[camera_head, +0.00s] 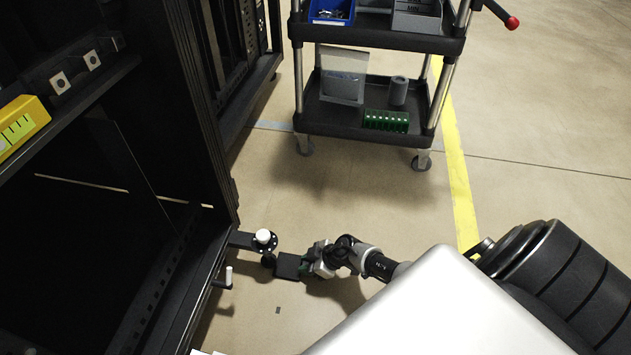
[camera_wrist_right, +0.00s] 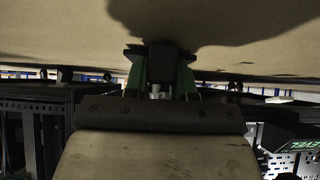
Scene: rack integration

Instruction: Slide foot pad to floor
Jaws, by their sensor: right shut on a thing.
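A black bracket (camera_head: 242,240) juts out from the lower corner of the black rack. Its round end carries a white cap (camera_head: 263,236). A small dark foot pad (camera_head: 268,260) shows just below this end, in front of my right gripper (camera_head: 278,263). In the right wrist view the green fingers of my right gripper (camera_wrist_right: 161,72) are shut on the dark foot pad (camera_wrist_right: 162,60), close to the floor. I cannot tell whether the pad touches the floor. My left gripper is not in view.
The open black rack (camera_head: 215,150) fills the left side. A second white-topped post (camera_head: 228,277) stands out from its base. A black cart (camera_head: 340,118) with bins stands at the back. The floor (camera_head: 360,200) between cart and gripper is clear, with a yellow line (camera_head: 455,165) at right.

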